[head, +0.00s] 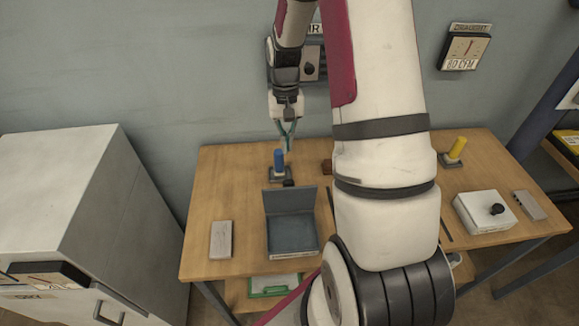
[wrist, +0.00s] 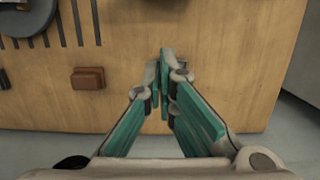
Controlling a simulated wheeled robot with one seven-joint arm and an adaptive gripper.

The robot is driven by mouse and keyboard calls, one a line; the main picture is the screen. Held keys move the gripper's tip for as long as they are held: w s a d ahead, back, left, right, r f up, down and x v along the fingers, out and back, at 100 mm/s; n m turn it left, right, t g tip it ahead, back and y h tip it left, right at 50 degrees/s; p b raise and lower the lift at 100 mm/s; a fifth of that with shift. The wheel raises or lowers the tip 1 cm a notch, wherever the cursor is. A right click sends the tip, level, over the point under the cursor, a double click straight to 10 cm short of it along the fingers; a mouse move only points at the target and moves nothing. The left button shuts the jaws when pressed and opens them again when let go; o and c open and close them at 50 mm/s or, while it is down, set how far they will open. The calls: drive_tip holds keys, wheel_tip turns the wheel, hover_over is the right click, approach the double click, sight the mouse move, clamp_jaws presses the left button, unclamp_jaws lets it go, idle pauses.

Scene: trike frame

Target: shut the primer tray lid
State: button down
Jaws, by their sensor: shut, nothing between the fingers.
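The primer tray (head: 293,252) is a dark grey-blue shallow box on the wooden bench, left of my arm in the head view. Its lid (head: 290,200) stands roughly upright along the tray's far edge, so the tray is open and its inside shows. My gripper (head: 288,147) is behind and above the lid, over the far edge of the bench, with its fingers pointing down. In the wrist view my gripper (wrist: 164,58) has its teal fingers together with nothing between them. The tray and lid do not show in the wrist view.
A blue-handled piece (head: 279,160) stands just behind the lid, near my gripper. A grey block (head: 221,240) lies left of the tray. A brown block (wrist: 88,78) lies on the bench. My arm hides the bench's middle.

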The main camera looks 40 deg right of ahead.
sight(289, 194)
drive_tip(key=s+a+f+p, duration=0.2)
drive_tip(key=s+f, duration=0.2)
drive_tip(key=f, duration=0.1)
drive_tip(key=shift+a, duration=0.35)
idle(0.3)
